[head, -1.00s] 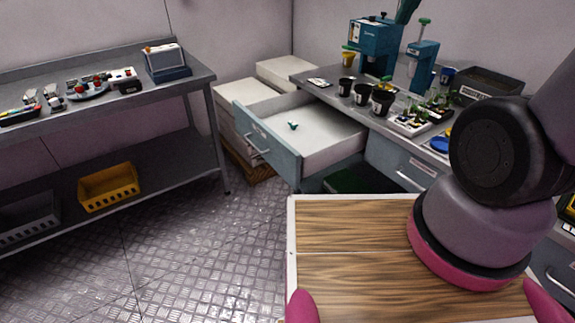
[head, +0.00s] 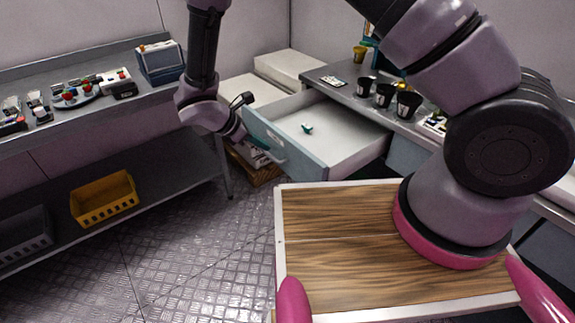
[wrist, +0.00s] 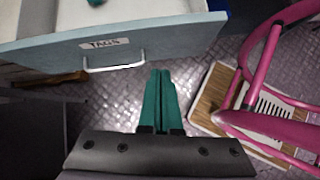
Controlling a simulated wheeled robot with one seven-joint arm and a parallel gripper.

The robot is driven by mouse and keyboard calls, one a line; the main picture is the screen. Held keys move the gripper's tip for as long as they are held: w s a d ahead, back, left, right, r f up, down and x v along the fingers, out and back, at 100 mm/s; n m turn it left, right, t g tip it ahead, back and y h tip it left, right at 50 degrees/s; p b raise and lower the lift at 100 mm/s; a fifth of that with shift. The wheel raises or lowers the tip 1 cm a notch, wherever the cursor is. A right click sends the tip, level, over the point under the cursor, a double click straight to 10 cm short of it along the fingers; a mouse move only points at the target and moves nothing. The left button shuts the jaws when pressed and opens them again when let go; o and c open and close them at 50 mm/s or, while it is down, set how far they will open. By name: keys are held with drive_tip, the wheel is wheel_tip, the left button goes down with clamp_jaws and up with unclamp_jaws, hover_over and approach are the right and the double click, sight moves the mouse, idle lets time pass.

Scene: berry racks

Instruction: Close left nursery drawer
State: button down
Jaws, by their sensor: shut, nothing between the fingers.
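The left drawer (head: 285,150) under the workbench stands pulled open, with a pale blue-grey front and a small teal item (head: 307,128) inside. In the wrist view its front (wrist: 180,42) carries a "TAGS" label and a metal handle (wrist: 114,66). My gripper (head: 262,146) is at the outer side of the drawer front, near its handle. In the wrist view my gripper's teal fingers (wrist: 161,80) are together and empty, just below and right of the handle. Whether they touch the drawer front, I cannot tell.
A metal shelf unit (head: 130,100) stands at the left, with a yellow crate (head: 104,199) on its lower shelf. Black pots (head: 385,96) stand on the workbench. The floor (head: 190,255) in front is clear.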

wheel_tip(320, 180, down, 5)
drive_tip(key=s+a+n+t, duration=0.1)
drive_tip(key=s+n, duration=0.1)
approach(295, 168)
drive_tip(key=x, duration=0.5)
drive_tip(key=shift+s+a+f, duration=0.15)
drive_tip(key=shift+a+f, duration=0.15)
drive_tip(key=shift+a, duration=0.05)
drive_tip(key=shift+w+d, duration=0.3)
drive_tip(key=shift+d, duration=0.2)
drive_tip(key=w+d, duration=0.6)
drive_tip(key=d, duration=0.3)
drive_tip(key=w+d, duration=0.6)
drive_tip(key=d, duration=0.3)
drive_tip(key=w+d, duration=0.6)
drive_tip(key=d, duration=0.3)
drive_tip(key=shift+w+d, duration=0.35)
drive_tip(key=shift+d, duration=0.05)
drive_tip(key=shift+w+d, duration=0.2)
drive_tip(key=shift+d, duration=0.05)
